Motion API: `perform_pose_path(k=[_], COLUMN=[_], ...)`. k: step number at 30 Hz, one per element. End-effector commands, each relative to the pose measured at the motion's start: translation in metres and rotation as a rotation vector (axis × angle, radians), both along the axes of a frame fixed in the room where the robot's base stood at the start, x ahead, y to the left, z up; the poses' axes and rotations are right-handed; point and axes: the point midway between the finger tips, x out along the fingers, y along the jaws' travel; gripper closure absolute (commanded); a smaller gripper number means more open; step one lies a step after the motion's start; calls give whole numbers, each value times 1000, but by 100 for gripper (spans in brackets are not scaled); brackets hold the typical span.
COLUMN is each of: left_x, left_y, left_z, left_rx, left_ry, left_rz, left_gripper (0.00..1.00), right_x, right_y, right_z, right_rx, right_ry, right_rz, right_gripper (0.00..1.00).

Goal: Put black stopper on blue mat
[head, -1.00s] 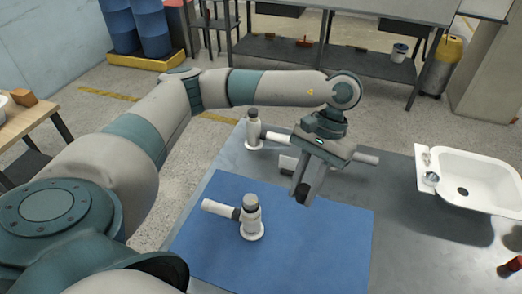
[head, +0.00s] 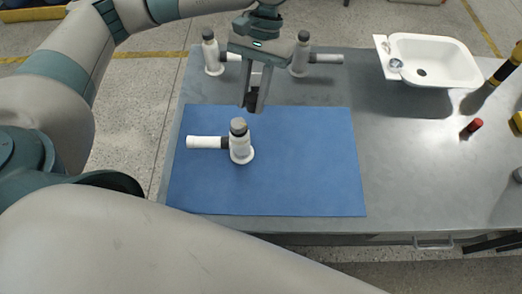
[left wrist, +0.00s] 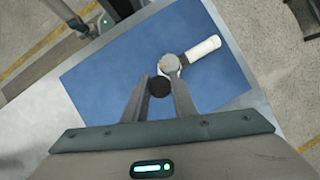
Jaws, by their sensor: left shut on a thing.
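The black stopper (head: 252,99) is a small dark piece held between the fingertips of my left gripper (head: 254,104). It also shows as a dark round piece between the fingers in the left wrist view (left wrist: 159,87). My left gripper is shut on it, pointing down near the far edge of the blue mat (head: 300,165). The mat lies flat on the grey table, and it also fills much of the left wrist view (left wrist: 110,75). The height of the stopper above the mat is hard to tell. My right gripper is not in view.
A white pipe fitting with a grey top (head: 241,150) stands on the mat, just nearer than my left gripper. Two similar fittings (head: 211,58) (head: 300,60) stand behind the mat. A white sink (head: 435,62) and a red piece (head: 472,127) are to the right. The mat's right half is clear.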

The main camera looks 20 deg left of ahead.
Motion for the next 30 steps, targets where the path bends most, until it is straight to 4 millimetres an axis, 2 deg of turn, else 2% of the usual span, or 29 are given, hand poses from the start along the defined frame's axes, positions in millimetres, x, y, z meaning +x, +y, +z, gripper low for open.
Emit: perform_pose_path(k=[8,9,11,17,23,30], left_x=[0,0,0,2,10,23], left_y=[0,0,0,-7,-28,-70], left_z=[0,0,0,-5,-19,-41], left_rx=[0,0,0,-1,-2,-3], left_ry=[0,0,0,1,4,6], left_rz=[0,0,1,47,220,563], left_gripper=[97,97,97,97,97,97], right_x=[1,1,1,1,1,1], right_y=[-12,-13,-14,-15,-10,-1], right_z=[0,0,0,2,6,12], right_rx=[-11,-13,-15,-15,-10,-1], right_ry=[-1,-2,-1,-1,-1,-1], right_rz=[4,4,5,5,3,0], right_gripper=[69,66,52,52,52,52])
